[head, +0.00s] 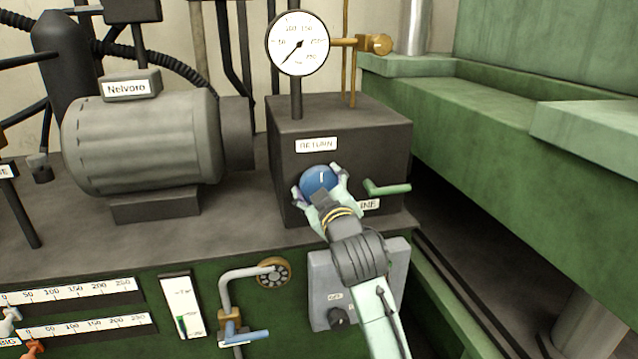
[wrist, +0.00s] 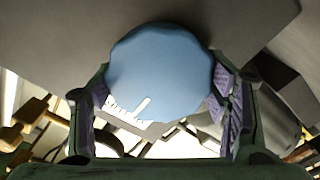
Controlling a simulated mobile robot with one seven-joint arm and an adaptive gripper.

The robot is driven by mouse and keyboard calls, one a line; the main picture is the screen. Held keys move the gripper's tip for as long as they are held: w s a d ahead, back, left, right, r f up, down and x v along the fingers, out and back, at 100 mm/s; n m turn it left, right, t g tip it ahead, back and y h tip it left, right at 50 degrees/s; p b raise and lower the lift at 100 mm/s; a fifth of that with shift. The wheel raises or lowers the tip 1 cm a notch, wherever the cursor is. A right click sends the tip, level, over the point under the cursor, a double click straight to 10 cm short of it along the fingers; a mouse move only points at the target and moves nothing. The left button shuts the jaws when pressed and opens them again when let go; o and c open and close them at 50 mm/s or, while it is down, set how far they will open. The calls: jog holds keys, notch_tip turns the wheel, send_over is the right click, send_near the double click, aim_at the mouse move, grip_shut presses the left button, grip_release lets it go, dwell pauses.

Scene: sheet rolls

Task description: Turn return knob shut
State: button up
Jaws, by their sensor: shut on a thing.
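The return knob (head: 318,180) is round and blue with a short white mark, on the front of a dark block under a label reading RETURN (head: 316,145). In the head view the white mark stands nearly upright. My gripper (head: 326,190) is around the knob, with one finger on its left and one on its right. In the wrist view the blue knob (wrist: 160,75) fills the space between the ridged purple finger pads of my gripper (wrist: 165,105). The fingers are shut on it. The lower part of the knob is partly hidden by my gripper in the head view.
A green-handled lever (head: 388,188) sticks out just right of the knob. A pressure gauge (head: 299,43) stands above the dark block (head: 395,130). A grey motor (head: 145,140) is at left. A grey switch box (head: 320,270) is below, beside my arm.

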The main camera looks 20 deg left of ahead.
dwell(0.4)
jog(key=o, duration=1.2)
jog(key=shift+c, duration=0.2)
jog(key=v, duration=0.7)
jog(key=shift+s+d, duration=0.15)
jog(key=shift+s, duration=0.05)
